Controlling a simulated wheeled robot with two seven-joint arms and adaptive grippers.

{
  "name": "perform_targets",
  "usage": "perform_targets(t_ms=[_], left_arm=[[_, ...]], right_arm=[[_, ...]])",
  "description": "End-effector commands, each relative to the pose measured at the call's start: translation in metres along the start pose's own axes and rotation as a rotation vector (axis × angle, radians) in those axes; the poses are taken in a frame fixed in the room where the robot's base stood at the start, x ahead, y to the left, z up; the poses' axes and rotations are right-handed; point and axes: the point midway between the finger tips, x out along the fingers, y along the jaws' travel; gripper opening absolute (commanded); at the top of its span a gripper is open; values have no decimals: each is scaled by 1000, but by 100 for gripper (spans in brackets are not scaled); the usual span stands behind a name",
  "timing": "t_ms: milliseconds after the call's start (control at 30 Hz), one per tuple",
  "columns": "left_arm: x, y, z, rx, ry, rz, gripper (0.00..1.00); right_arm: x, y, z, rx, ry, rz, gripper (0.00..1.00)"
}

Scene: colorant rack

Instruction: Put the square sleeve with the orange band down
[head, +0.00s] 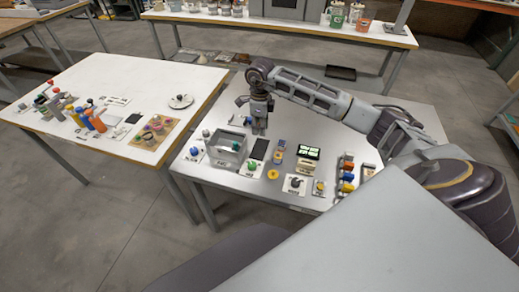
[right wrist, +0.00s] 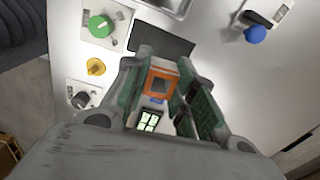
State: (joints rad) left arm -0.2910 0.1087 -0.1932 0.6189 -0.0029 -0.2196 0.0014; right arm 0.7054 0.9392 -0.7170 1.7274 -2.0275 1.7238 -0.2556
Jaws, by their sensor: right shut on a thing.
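The square sleeve with the orange band (right wrist: 160,97) is between the green-padded fingers of my right gripper (right wrist: 163,92) in the right wrist view. I look into its square opening, framed by the orange rim. In the head view my right gripper (head: 260,130) points down above the back part of the bench, behind a black pad (head: 261,149). The sleeve is too small or hidden to make out there. The right gripper is shut on the sleeve. Whether the sleeve touches anything below cannot be told. My left gripper is not in view.
A grey bin (head: 226,156) stands left of the black pad. A blue knob (right wrist: 255,34) shows in the right wrist view.

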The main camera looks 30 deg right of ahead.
Motion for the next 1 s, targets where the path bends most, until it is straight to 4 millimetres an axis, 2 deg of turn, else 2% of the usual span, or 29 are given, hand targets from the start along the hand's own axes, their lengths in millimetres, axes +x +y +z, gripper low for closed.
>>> perform_targets(t_ms=[500,1000], left_arm=[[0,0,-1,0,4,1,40],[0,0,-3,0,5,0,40]], right_arm=[[0,-1,2,-272,-2,-1,13],[0,-1,2,-304,-2,-2,13]])
